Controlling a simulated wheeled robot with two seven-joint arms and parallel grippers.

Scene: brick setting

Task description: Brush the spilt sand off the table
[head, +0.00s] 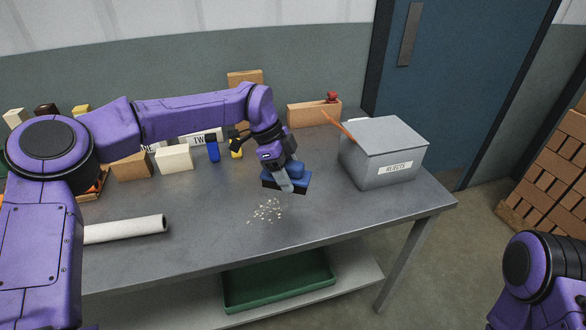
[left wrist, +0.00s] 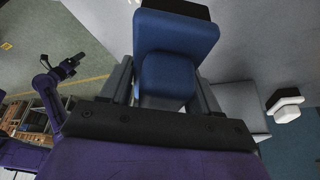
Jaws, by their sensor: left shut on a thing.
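The spilt sand (head: 266,211) lies as a small patch of pale grains on the grey table (head: 345,222), near its front edge. My left gripper (head: 284,178) is shut on a blue brush (head: 298,180) with a dark underside. The brush is just behind the sand, at or close above the tabletop; I cannot tell if it touches. In the left wrist view the blue brush (left wrist: 176,40) sits between the fingers. My right arm's dark gripper (left wrist: 68,66) shows small in that view; its jaws are unclear.
A grey box labelled REJECTS (head: 385,160) stands at the table's right end. A white roll (head: 125,229) lies at the left. Blocks, a blue item (head: 212,148) and a brick-coloured box (head: 312,112) line the back. A green tray (head: 278,282) sits on the lower shelf.

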